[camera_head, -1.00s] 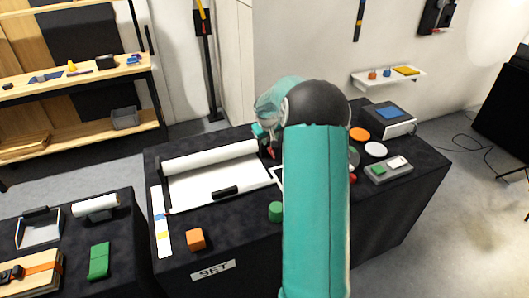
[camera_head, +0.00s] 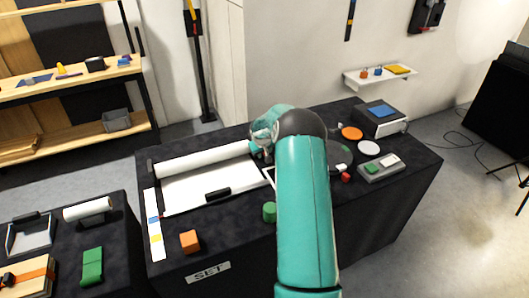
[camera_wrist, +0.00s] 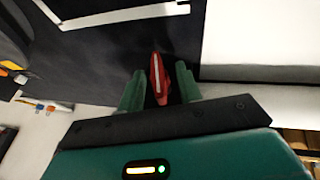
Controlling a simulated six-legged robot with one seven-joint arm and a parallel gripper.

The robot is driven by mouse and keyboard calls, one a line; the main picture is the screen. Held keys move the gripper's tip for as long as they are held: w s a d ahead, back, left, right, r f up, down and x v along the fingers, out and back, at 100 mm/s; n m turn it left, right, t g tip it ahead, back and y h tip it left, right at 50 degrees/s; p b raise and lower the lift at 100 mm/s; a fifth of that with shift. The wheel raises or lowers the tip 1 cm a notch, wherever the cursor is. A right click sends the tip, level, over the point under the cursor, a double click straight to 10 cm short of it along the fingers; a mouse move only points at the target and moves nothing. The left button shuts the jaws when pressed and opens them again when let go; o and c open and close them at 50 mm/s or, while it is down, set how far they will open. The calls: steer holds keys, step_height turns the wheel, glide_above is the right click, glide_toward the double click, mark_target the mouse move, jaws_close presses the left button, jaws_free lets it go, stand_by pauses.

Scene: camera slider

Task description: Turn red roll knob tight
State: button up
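The red knob (camera_wrist: 157,82) shows in the wrist view as a narrow upright red piece with a pale stripe along it. My gripper (camera_wrist: 160,70) is open, with one green finger on each side of the knob. Narrow dark gaps show between the fingers and the knob, so it does not look gripped. In the head view the white roll (camera_head: 205,158) lies across the back of the black table (camera_head: 225,235). My gripper is at the roll's right end there, mostly hidden by my own arm, and the knob cannot be made out.
A white sheet (camera_head: 200,188) with a black block (camera_head: 218,194) lies before the roll. A green cylinder (camera_head: 269,212) and an orange cube (camera_head: 190,242) stand nearer the front. Orange (camera_head: 352,133) and white (camera_head: 369,148) discs and a button box (camera_head: 382,168) lie right of my arm.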

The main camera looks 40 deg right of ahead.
jaws_close()
steer(key=shift+s+d+r+y, duration=0.1)
steer(key=shift+d+y, duration=0.05)
steer(key=shift+y, duration=0.25)
steer(key=m+t+y, duration=0.1)
steer(key=y, duration=0.2)
steer(key=shift+d, duration=0.2)
steer(key=y, duration=0.2)
steer(key=t+y, duration=0.1)
steer(key=y, duration=0.1)
steer(key=shift+d+m+t, duration=0.1)
steer(key=shift+m+t, duration=0.2)
steer(key=shift+m, duration=0.1)
steer(key=shift+y, duration=0.3)
jaws_free()
